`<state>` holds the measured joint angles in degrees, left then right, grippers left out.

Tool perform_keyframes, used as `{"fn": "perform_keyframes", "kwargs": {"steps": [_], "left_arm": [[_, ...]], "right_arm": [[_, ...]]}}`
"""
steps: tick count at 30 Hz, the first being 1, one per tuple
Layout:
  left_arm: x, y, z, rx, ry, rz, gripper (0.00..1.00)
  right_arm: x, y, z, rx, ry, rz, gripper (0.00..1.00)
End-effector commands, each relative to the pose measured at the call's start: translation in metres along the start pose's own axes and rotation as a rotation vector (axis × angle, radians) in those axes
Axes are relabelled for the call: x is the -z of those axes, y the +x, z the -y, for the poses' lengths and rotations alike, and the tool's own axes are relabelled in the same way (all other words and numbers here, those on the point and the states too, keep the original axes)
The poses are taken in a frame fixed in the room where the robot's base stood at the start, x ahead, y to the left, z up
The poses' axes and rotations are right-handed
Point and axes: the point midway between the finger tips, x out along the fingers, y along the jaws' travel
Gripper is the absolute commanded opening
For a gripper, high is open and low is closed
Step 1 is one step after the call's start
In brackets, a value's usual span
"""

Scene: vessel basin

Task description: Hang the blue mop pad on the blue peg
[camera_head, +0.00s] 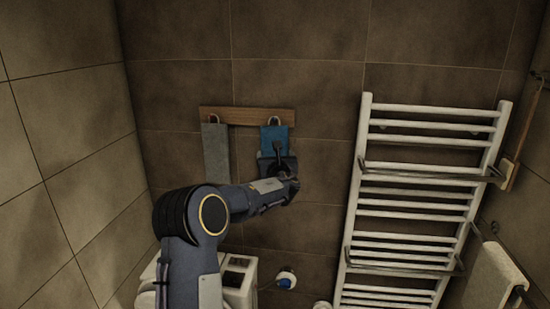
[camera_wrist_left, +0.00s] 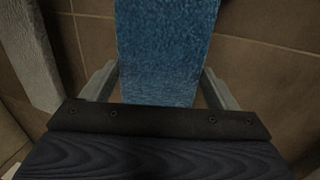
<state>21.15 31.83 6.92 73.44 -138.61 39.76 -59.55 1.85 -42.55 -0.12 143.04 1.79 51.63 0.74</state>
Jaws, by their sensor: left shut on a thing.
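The blue mop pad (camera_head: 273,138) is upright against the wooden peg board (camera_head: 230,114) in the head view, in front of its right part. A pale hook or loop (camera_head: 273,121) shows at the pad's top; whether the pad hangs on it I cannot tell. The blue colour of the peg cannot be made out. My left gripper (camera_head: 273,154) is shut on the pad's lower part. In the left wrist view the pad (camera_wrist_left: 165,50) runs up between the two fingers (camera_wrist_left: 160,88). My right gripper is not in view.
A grey pad (camera_head: 216,153) hangs from the board's left peg. A white towel rack (camera_head: 420,190) stands on the right, with a pale towel (camera_head: 490,278) at the lower right. White fixtures (camera_head: 238,275) are below my left arm. The tiled wall around the board is clear.

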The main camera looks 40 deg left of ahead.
Motion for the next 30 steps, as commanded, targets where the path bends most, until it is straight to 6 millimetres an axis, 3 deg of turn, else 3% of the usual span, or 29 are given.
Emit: {"fn": "perform_keyframes", "kwargs": {"steps": [14,15,18,26,30], "left_arm": [[0.000,0.000,0.000,-0.001,0.000,0.000,0.59],[0.000,0.000,0.000,-0.001,0.000,0.000,0.85],[0.000,0.000,0.000,-0.001,0.000,0.000,0.98],[0.000,-0.001,0.000,0.000,0.000,0.000,1.00],[0.001,-0.015,0.000,0.000,-0.001,0.002,1.00]], "right_arm": [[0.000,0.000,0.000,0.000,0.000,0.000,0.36],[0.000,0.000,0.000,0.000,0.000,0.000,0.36],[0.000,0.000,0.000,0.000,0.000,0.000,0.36],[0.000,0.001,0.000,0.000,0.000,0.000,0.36],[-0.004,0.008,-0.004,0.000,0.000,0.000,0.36]]}}
